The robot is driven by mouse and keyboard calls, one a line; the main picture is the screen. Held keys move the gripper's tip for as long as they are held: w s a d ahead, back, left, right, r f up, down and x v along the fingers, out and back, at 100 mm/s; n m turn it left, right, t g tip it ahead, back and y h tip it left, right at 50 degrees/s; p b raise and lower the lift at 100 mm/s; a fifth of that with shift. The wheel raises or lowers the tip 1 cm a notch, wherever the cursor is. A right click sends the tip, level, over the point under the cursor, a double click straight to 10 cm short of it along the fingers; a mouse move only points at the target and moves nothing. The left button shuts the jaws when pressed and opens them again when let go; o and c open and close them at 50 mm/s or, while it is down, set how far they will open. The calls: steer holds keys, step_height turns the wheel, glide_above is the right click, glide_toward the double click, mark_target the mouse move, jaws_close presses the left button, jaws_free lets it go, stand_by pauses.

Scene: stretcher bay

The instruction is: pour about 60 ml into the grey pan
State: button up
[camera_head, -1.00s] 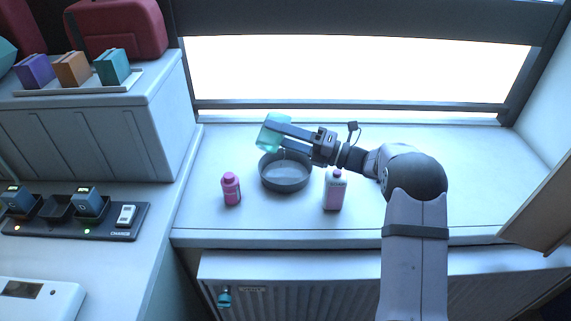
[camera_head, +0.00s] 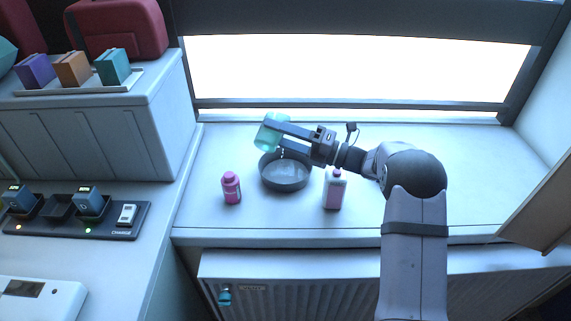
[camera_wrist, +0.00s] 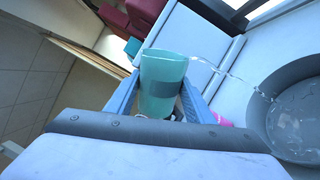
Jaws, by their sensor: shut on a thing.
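My gripper (camera_head: 277,135) is shut on a translucent teal cup (camera_head: 269,132), held tilted above the back left of the grey pan (camera_head: 285,186). In the wrist view the cup (camera_wrist: 162,85) sits between my two fingers. A thin clear stream (camera_wrist: 226,73) runs from the cup's rim toward the grey pan (camera_wrist: 262,125). The pan stands on the white counter, and clear liquid (camera_wrist: 298,118) shows on its floor. How much liquid is left in the cup cannot be seen.
A pink bottle (camera_head: 231,188) stands left of the pan. A pale bottle with pink contents (camera_head: 335,190) stands right of it, close under my arm. The white counter (camera_head: 440,165) is clear at the right. A charging dock (camera_head: 75,216) lies at the left.

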steer(key=shift+w+d+f+m+p, duration=0.2)
steer(key=shift+w+m+p, duration=0.25)
steer(key=shift+m+p, duration=0.35)
stand_by(0.5)
steer(key=n+b, duration=0.1)
steer(key=s+b, duration=0.1)
steer(key=shift+s+a+f+n+b, duration=0.1)
steer(key=shift+a+f+n+b, duration=0.15)
steer(key=shift+n+b, duration=0.15)
steer(key=shift+s+n+b, duration=0.1)
steer(key=shift+n+b, duration=0.2)
steer(key=shift+n, duration=0.4)
steer(key=shift+f+n+g+b, duration=0.45)
steer(key=shift+n+b, duration=0.25)
steer(key=shift+n, duration=0.3)
steer(key=shift+w+f+n+b, duration=0.2)
steer(key=shift+n+b, duration=0.3)
steer(key=shift+n, duration=0.4)
steer(key=shift+s+r+n+g, duration=0.1)
steer(key=shift+r+n+g, duration=0.1)
steer(key=shift+n+g, duration=0.3)
steer(key=shift+n, duration=0.4)
